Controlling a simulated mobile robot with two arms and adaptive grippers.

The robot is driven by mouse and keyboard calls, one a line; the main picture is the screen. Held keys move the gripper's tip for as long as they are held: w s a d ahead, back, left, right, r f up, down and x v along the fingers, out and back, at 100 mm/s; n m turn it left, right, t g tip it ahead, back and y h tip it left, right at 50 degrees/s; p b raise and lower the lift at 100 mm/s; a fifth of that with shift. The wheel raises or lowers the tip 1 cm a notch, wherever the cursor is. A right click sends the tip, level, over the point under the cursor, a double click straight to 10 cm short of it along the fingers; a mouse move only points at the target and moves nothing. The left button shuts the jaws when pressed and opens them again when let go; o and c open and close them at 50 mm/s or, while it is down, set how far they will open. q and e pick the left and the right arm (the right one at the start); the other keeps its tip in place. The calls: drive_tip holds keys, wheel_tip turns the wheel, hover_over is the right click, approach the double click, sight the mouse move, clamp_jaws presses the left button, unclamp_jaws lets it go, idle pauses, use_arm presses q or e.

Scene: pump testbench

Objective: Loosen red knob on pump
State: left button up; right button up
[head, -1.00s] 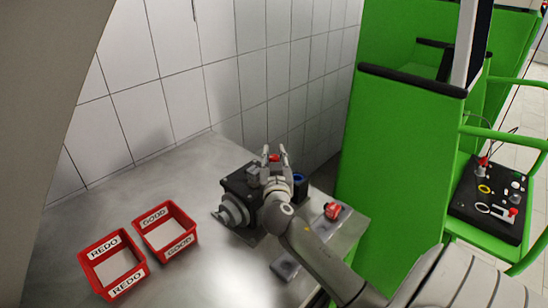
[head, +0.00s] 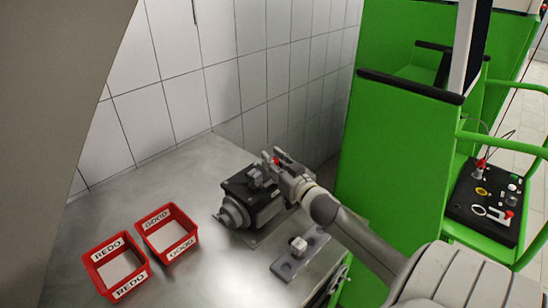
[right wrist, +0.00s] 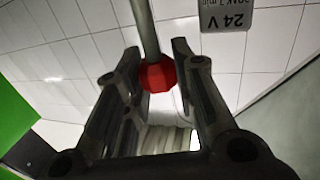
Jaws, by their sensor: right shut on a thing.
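The pump (head: 238,211) is a dark block with a ribbed grey round end, standing on the metal bench. The red knob (right wrist: 158,75) is faceted and sits at the end of a grey rod in the right wrist view. My right gripper (right wrist: 157,80) has its two fingers around the knob and is shut on it. In the head view the right gripper (head: 272,160) is at the pump's upper right side, with only a bit of red showing between the fingers. My arm hides the pump's right side. My left gripper is not in view.
Two red bins, REDO (head: 117,267) and GOOD (head: 167,232), stand on the metal bench (head: 205,275) at left. A grey plate (head: 285,268) with a pale block (head: 298,246) lies in front of the pump. A green cabinet (head: 400,170) stands right; a tiled wall (head: 240,60) is behind.

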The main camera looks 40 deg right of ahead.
drive_tip(key=n+y, duration=0.2)
drive_tip(key=y, duration=0.2)
drive_tip(key=shift+d+n, duration=0.1)
drive_tip(key=shift+n, duration=0.2)
drive_tip(key=n+y, duration=0.1)
drive_tip(key=y, duration=0.1)
drive_tip(key=shift+f+n+y, duration=0.1)
drive_tip(key=shift+n+y, duration=0.2)
drive_tip(key=n+g+y+b, duration=0.2)
drive_tip(key=n+y+b, duration=0.1)
drive_tip(key=b, duration=0.3)
drive_tip(key=n+g+y+b, duration=0.2)
drive_tip(key=n+y+b, duration=0.1)
drive_tip(key=y+b, duration=0.3)
drive_tip(key=shift+f+n+g+b, duration=0.1)
drive_tip(key=shift+n+g+b, duration=0.2)
drive_tip(key=shift+g+b, duration=0.15)
drive_tip(key=shift+n+g+y+b, duration=0.6)
drive_tip(key=shift+g+y+b, duration=0.1)
drive_tip(key=shift+b, duration=0.55)
drive_tip(key=o, duration=1)
drive_tip(key=shift+o, duration=0.2)
drive_tip(key=shift+r, duration=0.2)
